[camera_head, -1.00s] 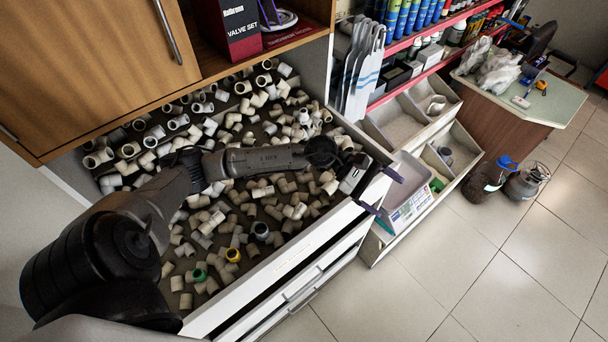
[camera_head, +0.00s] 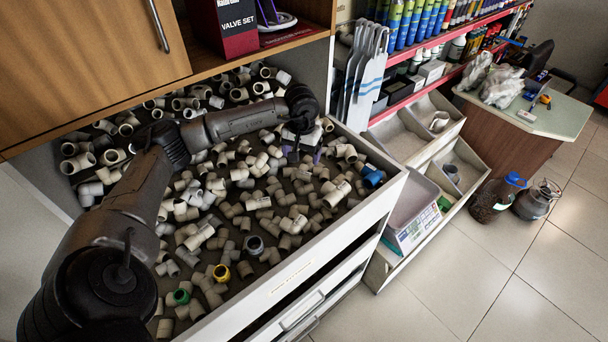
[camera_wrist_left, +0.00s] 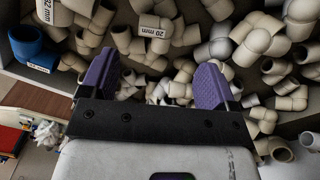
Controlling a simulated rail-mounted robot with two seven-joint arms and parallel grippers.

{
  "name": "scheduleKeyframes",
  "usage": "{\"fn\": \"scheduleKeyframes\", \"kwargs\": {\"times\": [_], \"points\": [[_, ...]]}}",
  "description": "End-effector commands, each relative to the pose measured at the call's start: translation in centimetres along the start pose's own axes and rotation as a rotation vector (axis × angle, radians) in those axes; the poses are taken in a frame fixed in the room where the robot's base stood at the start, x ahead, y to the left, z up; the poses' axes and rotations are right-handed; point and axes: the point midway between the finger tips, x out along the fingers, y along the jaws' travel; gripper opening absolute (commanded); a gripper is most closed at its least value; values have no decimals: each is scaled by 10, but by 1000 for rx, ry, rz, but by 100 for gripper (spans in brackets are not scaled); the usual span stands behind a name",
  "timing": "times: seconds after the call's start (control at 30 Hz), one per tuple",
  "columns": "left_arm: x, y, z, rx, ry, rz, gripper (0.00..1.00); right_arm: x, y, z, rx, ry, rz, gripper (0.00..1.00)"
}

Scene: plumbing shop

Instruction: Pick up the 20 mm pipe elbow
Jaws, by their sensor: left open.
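In the left wrist view a pale pipe elbow with a white "20 mm" label (camera_wrist_left: 156,27) lies among other fittings, just beyond the gap between my fingertips. I cannot surely pick it out in the head view. My left gripper (camera_wrist_left: 155,70) is open, its two purple fingers apart, with nothing held between the tips. In the head view my left gripper (camera_head: 305,152) hangs below the wrist over the right part of the fittings drawer (camera_head: 330,253), partly hidden by my arm. My right gripper is not in view.
Many loose grey and beige fittings fill the drawer around the fingers. The wooden cabinet (camera_head: 90,60) overhangs the back left. A scale (camera_head: 412,228) stands at right.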

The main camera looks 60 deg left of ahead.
Motion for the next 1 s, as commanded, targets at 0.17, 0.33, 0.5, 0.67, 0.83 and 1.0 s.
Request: {"fn": "scheduleKeyframes", "kwargs": {"times": [0.17, 0.33, 0.5, 0.67, 0.83, 1.0], "points": [[26, 0, 0, -1, -2, 0, 82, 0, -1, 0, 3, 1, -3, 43], [36, 1, 0, -1, -1, 2, 82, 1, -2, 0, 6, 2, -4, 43], [41, 1, 0, -1, -1, 2, 82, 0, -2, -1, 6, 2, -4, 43], [54, 2, -1, -2, -2, 3, 82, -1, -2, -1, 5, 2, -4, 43], [77, 4, -3, -2, -4, 3, 82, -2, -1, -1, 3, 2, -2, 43], [89, 4, -3, -1, 0, 3, 82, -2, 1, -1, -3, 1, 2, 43]]}}
